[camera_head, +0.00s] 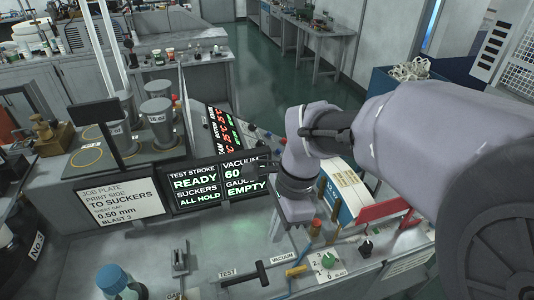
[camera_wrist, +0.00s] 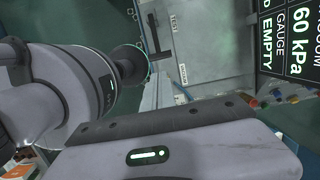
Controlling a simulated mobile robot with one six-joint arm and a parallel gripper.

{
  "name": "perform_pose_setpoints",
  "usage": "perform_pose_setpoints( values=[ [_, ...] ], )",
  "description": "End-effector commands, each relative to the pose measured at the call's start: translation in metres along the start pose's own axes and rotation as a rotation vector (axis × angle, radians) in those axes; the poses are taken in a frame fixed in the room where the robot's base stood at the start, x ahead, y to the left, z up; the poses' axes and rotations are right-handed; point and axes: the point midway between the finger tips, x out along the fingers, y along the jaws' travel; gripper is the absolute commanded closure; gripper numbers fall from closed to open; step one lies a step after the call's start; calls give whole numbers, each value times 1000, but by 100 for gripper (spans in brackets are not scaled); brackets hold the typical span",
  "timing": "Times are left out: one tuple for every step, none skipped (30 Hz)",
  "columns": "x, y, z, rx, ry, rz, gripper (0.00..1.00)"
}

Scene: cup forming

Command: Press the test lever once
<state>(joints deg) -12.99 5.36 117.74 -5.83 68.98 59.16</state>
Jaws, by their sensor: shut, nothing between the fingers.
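The test lever (camera_head: 257,275) is a black T-shaped handle at the front of the grey bench, beside a white TEST label (camera_head: 228,274). My gripper (camera_head: 295,210) is shut and empty, above the bench and up and to the right of the lever in the head view. It appears apart from the lever. Its fingertips are hard to make out; its pale body (camera_wrist: 180,150) fills the bottom of the wrist view. The status display (camera_head: 217,184) reads TEST STROKE READY.
A yellow-handled valve (camera_head: 296,271) by the VACUUM label and a green knob (camera_head: 328,261) sit right of the lever. A grey upright fitting (camera_head: 180,258) and a blue-capped bottle (camera_head: 112,280) stand left. A white job plate (camera_head: 121,203) and a red plate (camera_head: 384,210) rise nearby.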

Motion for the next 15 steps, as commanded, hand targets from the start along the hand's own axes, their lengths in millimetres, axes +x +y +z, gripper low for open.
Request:
perform_pose_setpoints(
  values=[
    [1, 0, 0, 0, 0, -1, 100],
    [1, 0, 0, -1, 0, -1, 100],
    [1, 0, 0, -1, 0, -1, 100],
    [1, 0, 0, -1, 0, -1, 100],
    [2, 0, 0, -2, 0, -1, 100],
    [5, 0, -1, -2, 0, -1, 100],
    [8, 0, -1, -2, 1, -1, 100],
    [12, 1, -1, -2, 1, 0, 100],
    [18, 1, -1, -2, 0, 0, 100],
    [24, 0, -1, -2, 0, 0, 100],
    [31, 1, -1, -2, 0, 1, 100],
    [40, 1, -1, -3, 0, 2, 100],
    [47, 1, -1, -3, 0, 1, 100],
    [54, 1, -1, -2, 0, 1, 100],
    [63, 1, -1, -3, 1, 1, 100]
  ],
)
